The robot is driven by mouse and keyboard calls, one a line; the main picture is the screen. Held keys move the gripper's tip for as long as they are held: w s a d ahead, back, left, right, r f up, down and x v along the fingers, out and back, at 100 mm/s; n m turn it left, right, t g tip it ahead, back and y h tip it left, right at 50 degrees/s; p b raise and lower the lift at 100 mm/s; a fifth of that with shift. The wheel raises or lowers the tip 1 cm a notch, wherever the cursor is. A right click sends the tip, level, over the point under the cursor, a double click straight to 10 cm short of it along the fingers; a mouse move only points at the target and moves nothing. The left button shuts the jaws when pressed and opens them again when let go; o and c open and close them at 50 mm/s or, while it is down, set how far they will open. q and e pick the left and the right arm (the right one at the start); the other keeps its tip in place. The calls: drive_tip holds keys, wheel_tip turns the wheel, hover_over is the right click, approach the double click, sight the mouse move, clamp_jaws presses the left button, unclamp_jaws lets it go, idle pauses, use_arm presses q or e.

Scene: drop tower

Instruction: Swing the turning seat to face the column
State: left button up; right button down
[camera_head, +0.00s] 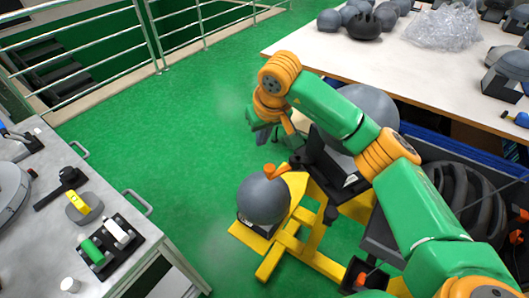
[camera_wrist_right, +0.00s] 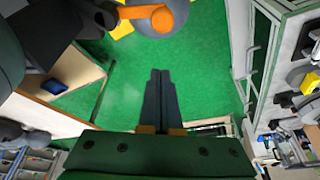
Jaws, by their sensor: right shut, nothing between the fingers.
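A grey ball (camera_head: 264,198) rests on a yellow frame (camera_head: 300,245) at the centre of the head view. A small orange handle (camera_head: 277,170) stands at its top right. A black angular part (camera_head: 335,170) sits behind the ball, partly hidden by my right arm; I cannot tell whether it is the turning seat. My right gripper (camera_head: 263,138) is shut and empty, above and beyond the ball. In the wrist view, its closed fingers (camera_wrist_right: 159,75) lie over green floor, apart from the orange handle (camera_wrist_right: 160,18). I cannot pick out the column. My left gripper is not in view.
A grey workbench (camera_head: 110,170) with small tools stands at the left. A white table (camera_head: 400,65) with grey rounded pieces and a clear plastic bag (camera_head: 445,27) is at the top right. A railing (camera_head: 100,60) borders the far left. Green floor (camera_head: 180,140) is clear between.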

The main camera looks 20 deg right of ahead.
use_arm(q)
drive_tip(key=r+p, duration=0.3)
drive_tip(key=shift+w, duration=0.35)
use_arm(e)
drive_tip(key=f, duration=0.2)
drive_tip(key=s+f, duration=0.1)
drive_tip(key=f, duration=0.2)
drive_tip(key=shift+s+d+f, duration=0.15)
drive_tip(key=shift+s+f, duration=0.05)
drive_tip(key=shift+f, duration=0.1)
